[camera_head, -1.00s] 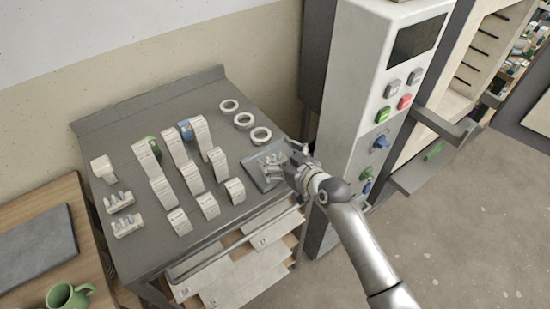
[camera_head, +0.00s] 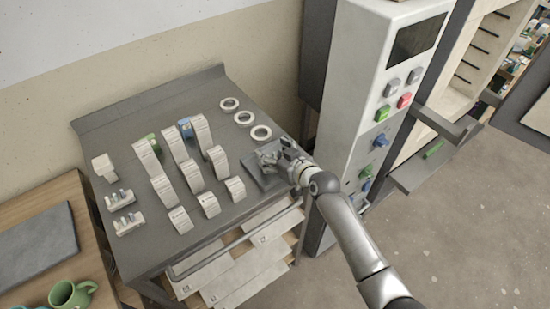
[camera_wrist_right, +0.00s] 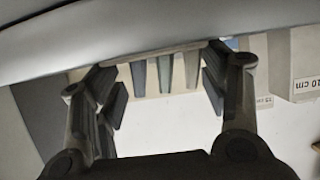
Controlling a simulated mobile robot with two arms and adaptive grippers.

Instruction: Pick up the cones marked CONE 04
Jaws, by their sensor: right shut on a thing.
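My right gripper (camera_head: 278,155) is at the bench's right side, over a dark tray (camera_head: 262,184). In the right wrist view the fingers of my right gripper (camera_wrist_right: 163,95) stand either side of a pale strip of cones (camera_wrist_right: 152,74), with several grey, greenish and beige cones in a row. The gripper is shut on this cone set. In the head view my gripper mostly hides it. Two other cone sets stand at the bench's left, one behind (camera_head: 119,199) and one in front (camera_head: 130,224). I cannot read a cone marking on any. My left gripper is out of view.
A kiln control column (camera_head: 375,110) rises close to my right arm. A white box (camera_head: 103,167) stands at the back left, a green mug (camera_head: 70,295) at lower left.

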